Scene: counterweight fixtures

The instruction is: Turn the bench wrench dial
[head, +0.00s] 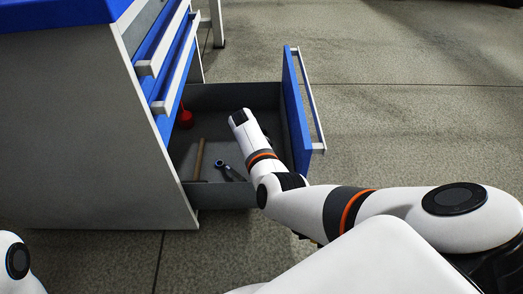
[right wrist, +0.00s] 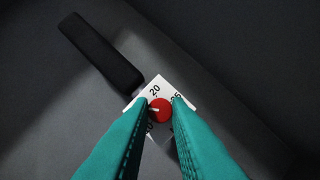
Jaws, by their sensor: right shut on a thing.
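In the right wrist view, a round red knob with a pale pointer mark (right wrist: 159,112) sits on a white dial plate (right wrist: 153,88) printed with numbers, 20 and 25 among them. The two teal fingers of my right gripper (right wrist: 159,104) are shut on the knob, one on each side. The fingers cover part of the plate. In the head view, my right arm reaches into an open drawer (head: 240,97); its fingertips and the dial cannot be made out there. My left gripper is not in view.
A dark bar (right wrist: 100,50) lies beside the dial plate. In the drawer are a red object (head: 185,117), a brown stick (head: 199,158) and a dark tool with a ring end (head: 229,171). The blue drawer front (head: 294,100) stands right of my arm. The cabinet (head: 85,125) is left.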

